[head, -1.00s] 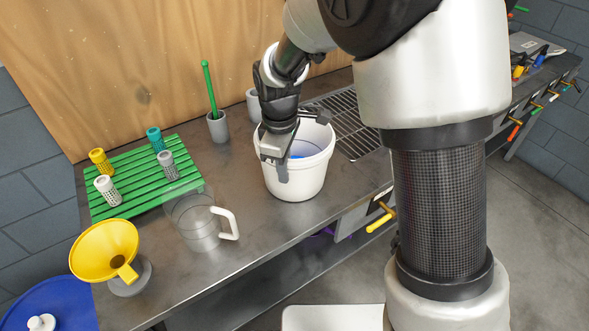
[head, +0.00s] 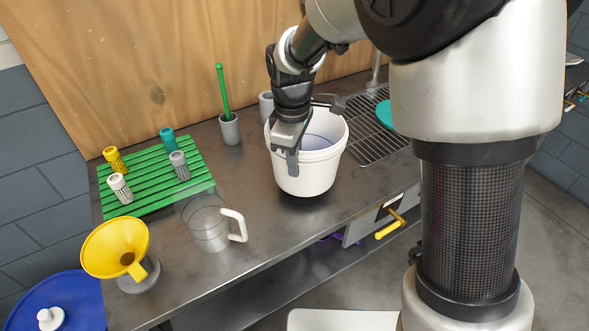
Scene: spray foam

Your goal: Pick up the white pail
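The white pail (head: 312,178) is in the middle of the head view, over the metal counter. My gripper (head: 291,150) is at the pail's near left rim, with one finger down the outside of the wall. It looks shut on the rim; the inner finger is hidden. A dark shadow shows under the pail's base, so the pail appears slightly above the counter. The pail is nearly upright, with a bluish interior.
A clear pitcher (head: 208,228) stands at front left on the counter (head: 265,222). A green rack (head: 150,184) with several small shakers and a yellow funnel (head: 115,246) are further left. A grey cup (head: 230,130) with a green-handled tool stands behind. A drying grid (head: 368,135) lies right.

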